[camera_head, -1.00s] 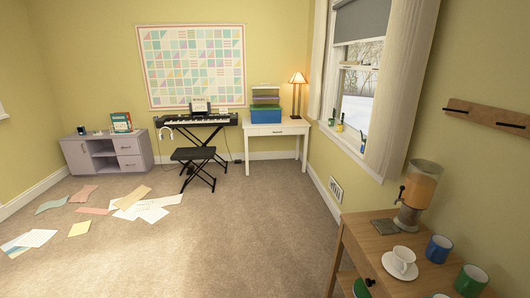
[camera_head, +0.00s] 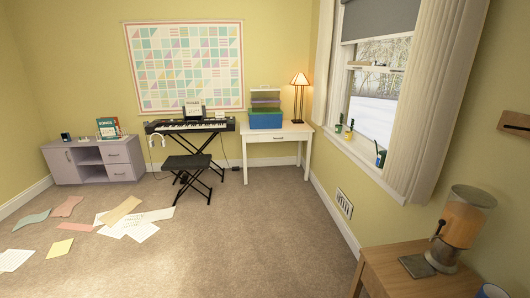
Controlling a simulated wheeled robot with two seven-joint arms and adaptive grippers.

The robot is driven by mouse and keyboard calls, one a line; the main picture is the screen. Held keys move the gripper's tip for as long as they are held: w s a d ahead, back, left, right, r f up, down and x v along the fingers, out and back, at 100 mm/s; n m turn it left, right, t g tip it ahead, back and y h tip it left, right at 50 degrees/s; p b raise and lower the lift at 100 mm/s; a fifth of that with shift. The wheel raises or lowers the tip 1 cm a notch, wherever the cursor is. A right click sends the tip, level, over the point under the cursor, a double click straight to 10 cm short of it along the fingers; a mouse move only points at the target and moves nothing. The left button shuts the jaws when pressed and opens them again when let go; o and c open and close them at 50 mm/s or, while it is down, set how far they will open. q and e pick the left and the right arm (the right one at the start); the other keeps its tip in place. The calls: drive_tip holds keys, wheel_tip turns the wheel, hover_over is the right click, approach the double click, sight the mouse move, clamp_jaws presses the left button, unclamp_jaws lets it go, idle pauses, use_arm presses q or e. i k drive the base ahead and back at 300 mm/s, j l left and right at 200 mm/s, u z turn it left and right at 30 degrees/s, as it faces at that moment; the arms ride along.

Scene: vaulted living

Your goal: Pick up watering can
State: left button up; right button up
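I cannot make out a watering can for certain in this view. Small items stand on the window sill, among them a small green and yellow thing (camera_head: 338,125) and a dark upright thing with a blue part (camera_head: 380,156); they are too small to tell what they are. Neither of my grippers is in view.
A wooden table (camera_head: 385,262) with a drink dispenser (camera_head: 462,228) stands at the lower right. A white desk (camera_head: 277,137), a keyboard (camera_head: 190,125) with a black bench (camera_head: 188,163) and a lilac cabinet (camera_head: 62,166) line the far wall. Papers (camera_head: 125,212) lie on the carpet; mid-floor is clear.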

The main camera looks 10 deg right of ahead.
sight(382, 155)
drive_tip(key=i+j, duration=0.1)
drive_tip(key=i, duration=1.45)
drive_tip(key=i+j+z, duration=0.1)
drive_tip(key=i+z, duration=0.4)
drive_tip(key=i+j+z, duration=0.5)
drive_tip(key=i, duration=0.15)
drive_tip(key=i+j+z, duration=0.5)
drive_tip(key=i+l, duration=0.05)
